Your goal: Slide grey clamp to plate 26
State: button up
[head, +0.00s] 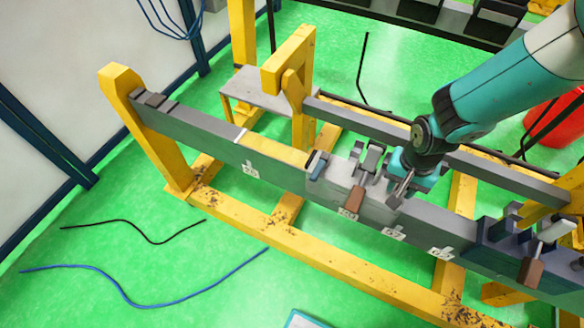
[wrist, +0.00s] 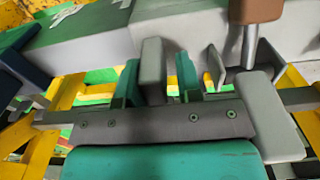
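My gripper (head: 405,183) is low at the grey beam, right of the middle of the head view. In the wrist view its two teal fingers (wrist: 158,82) stand apart, one on each side of an upright grey block (wrist: 153,68). The block looks like part of the grey clamp (head: 404,186). A narrow gap shows between block and right finger; contact at the left finger is unclear. Small white number plates run along the beam's front face. One left of the clamps seems to read 25 (head: 249,169). The plate below the brown handle, perhaps 26 (head: 348,213), is hard to read.
A brown-handled clamp (head: 355,198) stands just left of my gripper; its handle (wrist: 256,10) shows in the wrist view. A blue-grey block (head: 317,168) is farther left. Dark clamps (head: 505,235) stand right. A yellow post (head: 296,85) rises behind the beam. The left beam stretch is clear.

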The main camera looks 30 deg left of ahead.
aim_at(322, 157)
jog(key=shift+a, duration=1.45)
jog(key=a+b, duration=0.3)
jog(key=a, duration=0.8)
jog(key=shift+a+f, duration=0.1)
jog(key=shift+a, duration=0.1)
jog(key=shift+a+b, duration=0.95)
jog(key=shift+a, duration=1.45)
